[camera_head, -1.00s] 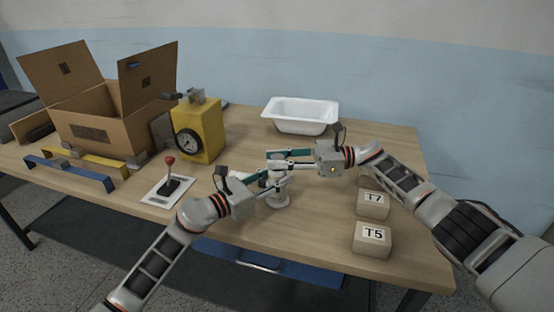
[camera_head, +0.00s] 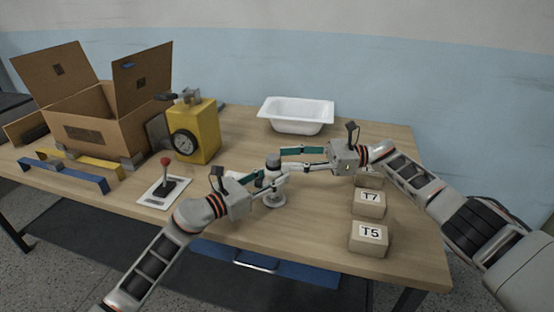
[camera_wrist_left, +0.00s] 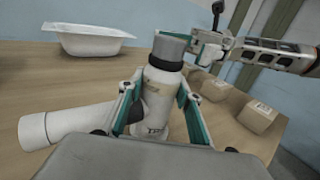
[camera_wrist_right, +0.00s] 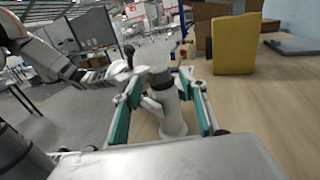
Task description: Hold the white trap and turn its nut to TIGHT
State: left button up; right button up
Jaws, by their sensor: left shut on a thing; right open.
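The white trap (camera_head: 274,198) stands upright on the table, its white side pipe (camera_wrist_left: 70,122) pointing left in the left wrist view. Its grey nut (camera_wrist_left: 168,47) sits on top and also shows in the right wrist view (camera_wrist_right: 160,78). My left gripper (camera_head: 264,183) is shut on the trap's body below the nut, one finger on each side in the left wrist view. My right gripper (camera_head: 285,162) is open, its fingertips just right of the nut in the head view. The small markings on the trap are too blurred to read.
A white tub (camera_head: 296,113) stands behind. Boxes marked T7 (camera_head: 368,212) and T5 (camera_head: 367,247) are at the right. A lever plate (camera_head: 157,202), a yellow dial block (camera_head: 207,142) and an open carton (camera_head: 125,132) are at the left.

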jog(key=d, duration=0.7)
jog(key=shift+d, duration=0.15)
pick_arm(q)
jog(key=o, duration=1.3)
jog(key=shift+a, duration=0.1)
